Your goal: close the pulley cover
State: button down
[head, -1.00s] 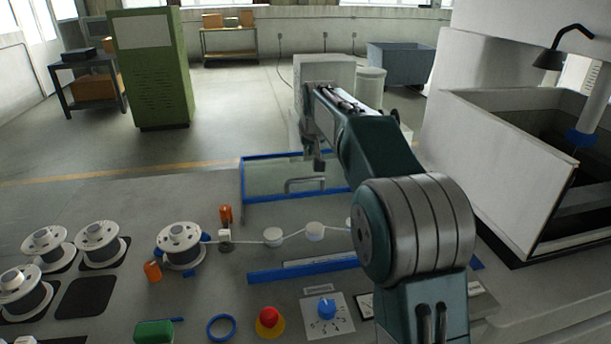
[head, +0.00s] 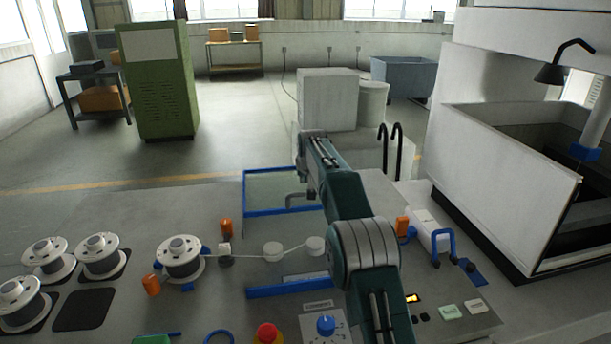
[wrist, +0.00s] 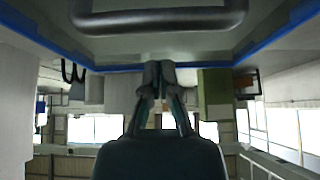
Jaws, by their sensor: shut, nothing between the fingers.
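The pulley cover (head: 268,187) is a clear panel with a blue frame and a grey handle. It stands raised behind the white pulleys (head: 272,250) in the head view. In the wrist view its handle (wrist: 160,19) and blue edge (wrist: 215,65) cross the top of the picture. My gripper (wrist: 158,72) is shut and empty, with its fingertips by the blue edge in the wrist view. In the head view my arm hides the fingertips and the right part of the cover. I cannot tell whether the fingers touch the cover.
A blue strip (head: 290,290) lies in front of the pulleys. A wire runs from a spool (head: 180,257) at left past a small orange part (head: 226,228). A red button (head: 267,333) and blue knob (head: 326,325) sit at the front. A white machine tank (head: 505,180) stands at right.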

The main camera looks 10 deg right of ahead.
aim_at(305, 204)
jog(key=shift+x, duration=2.05)
jog(key=shift+s+r, duration=0.2)
jog(key=shift+s, duration=0.75)
jog(key=shift+s+r, duration=0.2)
jog(key=shift+s, duration=0.75)
jog(key=shift+s, duration=0.1)
